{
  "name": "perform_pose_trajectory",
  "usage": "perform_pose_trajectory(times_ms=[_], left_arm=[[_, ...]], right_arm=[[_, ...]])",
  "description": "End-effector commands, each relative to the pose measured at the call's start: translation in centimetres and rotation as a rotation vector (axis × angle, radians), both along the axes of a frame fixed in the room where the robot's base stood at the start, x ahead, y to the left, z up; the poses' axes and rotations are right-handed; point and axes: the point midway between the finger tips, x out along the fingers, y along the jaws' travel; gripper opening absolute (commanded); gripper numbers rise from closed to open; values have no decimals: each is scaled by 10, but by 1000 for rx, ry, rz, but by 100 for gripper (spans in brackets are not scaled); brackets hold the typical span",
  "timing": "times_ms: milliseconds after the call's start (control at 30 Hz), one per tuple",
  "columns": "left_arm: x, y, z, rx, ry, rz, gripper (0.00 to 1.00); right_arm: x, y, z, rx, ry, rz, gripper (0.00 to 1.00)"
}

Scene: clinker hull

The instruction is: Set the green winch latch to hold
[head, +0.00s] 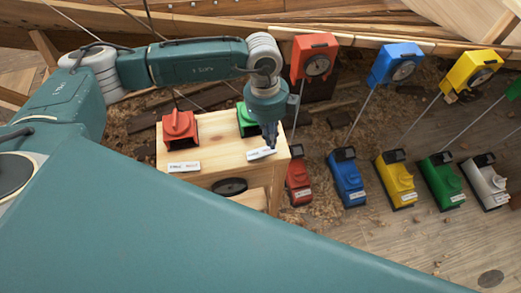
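A green latch housing (249,121) stands on top of a pale wooden block, next to my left gripper, which partly hides it. A white label (262,154) lies in front of it on the block; its writing is too small to read. My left gripper (272,143) points down at the label's far edge, just right of the green housing. Its fingers look dark and narrow; I cannot tell whether they are apart or touching the label. Another green unit (441,180) stands on the floor at the right. My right gripper is not in view.
A red housing (180,128) with its own label stands left on the wooden block (205,155). Red, blue (347,178), yellow (396,180) and white units stand on the floor to the right. Red, blue and yellow heads on thin rods rise behind. Wooden planks line the back.

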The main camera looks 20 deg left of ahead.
Motion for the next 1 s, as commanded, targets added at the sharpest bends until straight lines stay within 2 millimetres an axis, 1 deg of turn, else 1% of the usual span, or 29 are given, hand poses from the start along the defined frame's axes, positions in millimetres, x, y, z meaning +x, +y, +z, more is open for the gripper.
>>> perform_pose_trajectory(times_ms=[400,1000], left_arm=[[0,0,-1,0,0,0,0],[0,0,-10,0,0,0,0]], right_arm=[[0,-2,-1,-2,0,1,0],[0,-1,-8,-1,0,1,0]])
